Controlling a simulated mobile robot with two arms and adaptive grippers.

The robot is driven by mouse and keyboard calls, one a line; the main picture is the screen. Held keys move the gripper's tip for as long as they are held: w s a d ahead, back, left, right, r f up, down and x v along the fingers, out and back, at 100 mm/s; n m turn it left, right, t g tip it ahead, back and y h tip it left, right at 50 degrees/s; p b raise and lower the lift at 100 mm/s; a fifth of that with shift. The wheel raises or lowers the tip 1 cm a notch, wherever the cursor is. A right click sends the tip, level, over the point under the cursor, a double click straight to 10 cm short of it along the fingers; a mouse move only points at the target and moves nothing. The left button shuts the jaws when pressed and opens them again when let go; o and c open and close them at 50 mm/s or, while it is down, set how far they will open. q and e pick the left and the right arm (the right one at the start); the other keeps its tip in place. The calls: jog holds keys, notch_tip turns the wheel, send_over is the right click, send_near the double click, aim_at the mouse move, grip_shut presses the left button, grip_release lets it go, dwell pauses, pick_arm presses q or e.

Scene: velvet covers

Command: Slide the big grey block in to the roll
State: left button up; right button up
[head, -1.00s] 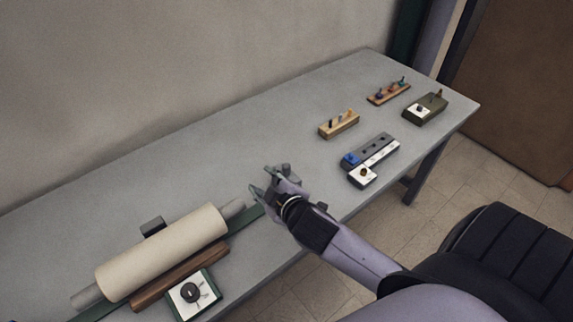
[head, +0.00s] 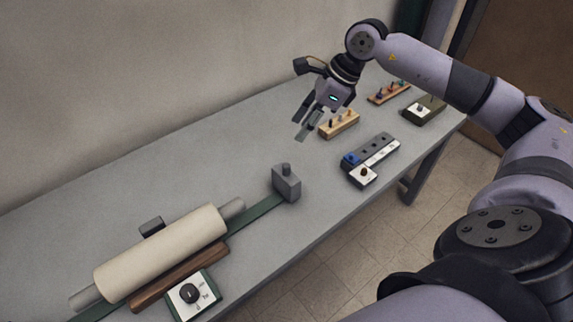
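The big grey block (head: 288,187), with a small knob on top, stands upright on the right end of a green rail (head: 258,215). The cream roll (head: 160,252) lies along the rail to its left, with a grey spindle end (head: 235,208) facing the block. A short gap separates block and spindle end. My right gripper (head: 303,127) is in the air above and behind the block, clear of it. Its two fingers look apart with nothing between them. My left gripper is not in view.
A small dark block (head: 152,227) sits behind the roll. A brown wooden bar (head: 178,276) and a dial box (head: 193,295) are in front.

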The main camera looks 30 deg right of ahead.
jog(key=d, duration=0.2)
jog(key=h+p, duration=0.1)
jog(key=p, duration=0.2)
send_near(286, 165)
jog(key=x, duration=1)
jog(key=shift+f, duration=0.1)
jog(key=shift+s, duration=0.1)
grip_shut()
